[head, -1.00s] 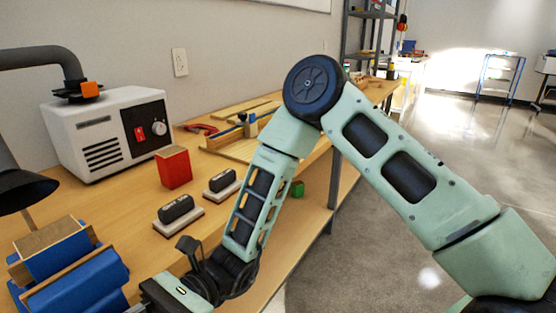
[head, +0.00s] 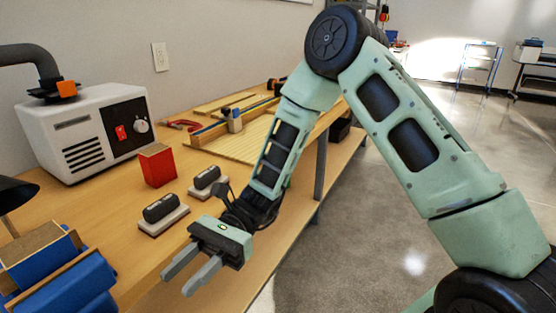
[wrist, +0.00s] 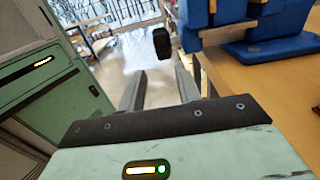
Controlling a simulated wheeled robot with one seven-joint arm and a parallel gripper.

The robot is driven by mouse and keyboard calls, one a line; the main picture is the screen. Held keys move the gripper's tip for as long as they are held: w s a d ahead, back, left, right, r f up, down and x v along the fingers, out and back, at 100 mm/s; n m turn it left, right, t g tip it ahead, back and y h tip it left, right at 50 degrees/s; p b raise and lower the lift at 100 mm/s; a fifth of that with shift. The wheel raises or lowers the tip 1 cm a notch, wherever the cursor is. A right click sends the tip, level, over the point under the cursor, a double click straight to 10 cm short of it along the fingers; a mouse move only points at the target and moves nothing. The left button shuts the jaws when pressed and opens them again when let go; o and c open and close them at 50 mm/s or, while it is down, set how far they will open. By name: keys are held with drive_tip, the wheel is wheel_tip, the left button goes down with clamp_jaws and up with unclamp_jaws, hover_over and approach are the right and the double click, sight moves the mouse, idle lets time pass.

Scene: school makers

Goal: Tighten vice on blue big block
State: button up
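The blue vice (head: 75,285) with wooden jaw strips is at the lower left of the head view, cut off by the frame edge. A blue block with a wood-coloured top (head: 38,255) sits by its jaw; I cannot tell how firmly it is held. My gripper (head: 176,282) is open and empty at the bench's front edge, right of the vice. In the wrist view the vice (wrist: 270,52) is at the upper right. A black knob-like end (wrist: 162,42), seemingly of the vice's handle, appears beyond and between my fingers, apart from them.
A white machine (head: 85,130) with a hose stands at the back of the bench. A red block (head: 158,165) and two dark erasers on pale bases (head: 164,220) lie on the bench nearby. Wooden boards (head: 240,135) lie farther along. Open floor is right of the bench.

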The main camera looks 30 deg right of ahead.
drive_tip(key=v, duration=0.4)
drive_tip(key=s+d+r+n+h+p, duration=0.1)
drive_tip(key=s+r+n+h+p, duration=0.8)
drive_tip(key=s+r+h+p, duration=0.15)
drive_tip(key=s+d+r+n+t+h+p, duration=0.2)
drive_tip(key=r+n+t+p, duration=0.1)
drive_tip(key=r+n+p, duration=0.1)
drive_tip(key=s+d+r+n+t+h+p, duration=0.1)
drive_tip(key=d+r+n+t+h+p, duration=0.1)
drive_tip(key=r, duration=0.6)
drive_tip(key=shift+s+d+n+t+p, duration=0.4)
drive_tip(key=shift+d+n+t+p, duration=0.2)
drive_tip(key=shift+n+t+p, duration=1)
